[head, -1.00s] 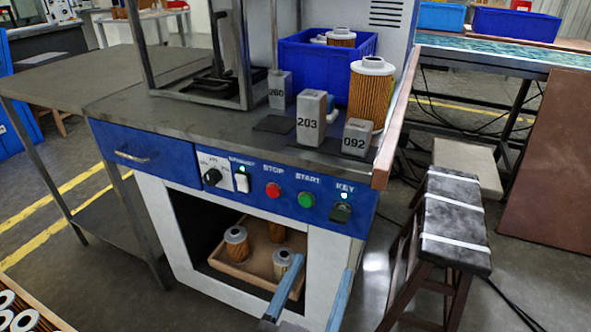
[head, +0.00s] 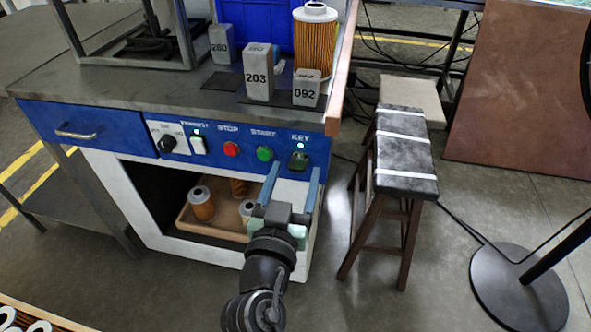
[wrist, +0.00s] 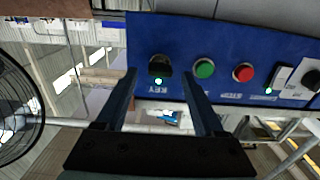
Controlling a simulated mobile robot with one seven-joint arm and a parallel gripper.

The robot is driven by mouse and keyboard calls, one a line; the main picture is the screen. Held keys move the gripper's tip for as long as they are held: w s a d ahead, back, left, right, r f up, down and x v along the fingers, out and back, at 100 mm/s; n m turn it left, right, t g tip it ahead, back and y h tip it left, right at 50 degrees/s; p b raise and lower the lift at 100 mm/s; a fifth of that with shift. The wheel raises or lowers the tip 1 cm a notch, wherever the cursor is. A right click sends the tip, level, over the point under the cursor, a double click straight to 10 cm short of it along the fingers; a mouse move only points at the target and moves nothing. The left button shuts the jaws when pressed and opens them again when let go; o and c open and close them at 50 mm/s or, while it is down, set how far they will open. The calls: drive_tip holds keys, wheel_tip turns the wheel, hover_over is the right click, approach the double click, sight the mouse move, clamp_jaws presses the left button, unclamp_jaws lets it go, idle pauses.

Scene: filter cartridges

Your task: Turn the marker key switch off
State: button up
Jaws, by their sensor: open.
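The key switch (head: 299,160) is a dark knob on the right end of the blue front panel. The word KEY and a lit green lamp are above it. In the wrist view the key switch (wrist: 160,66) appears upside down, between the lines of my two fingers and beyond their tips, nearer the left one. My gripper (head: 293,170) is open and empty, with its blue fingers pointing at the panel just below and around the switch. In the wrist view my gripper (wrist: 158,72) shows a wide gap. I cannot tell whether a finger touches the panel.
Left of the key are the green START button (head: 265,153), red STOP button (head: 231,149), a white rocker switch (head: 198,145) and a black dial (head: 167,144). Numbered blocks, including 203 (head: 259,75), stand on the bench above. A stool (head: 405,160) stands to the right.

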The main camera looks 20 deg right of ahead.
drive_tip(key=shift+w+d, duration=0.4)
drive_tip(key=shift+w, duration=0.2)
clamp_jaws()
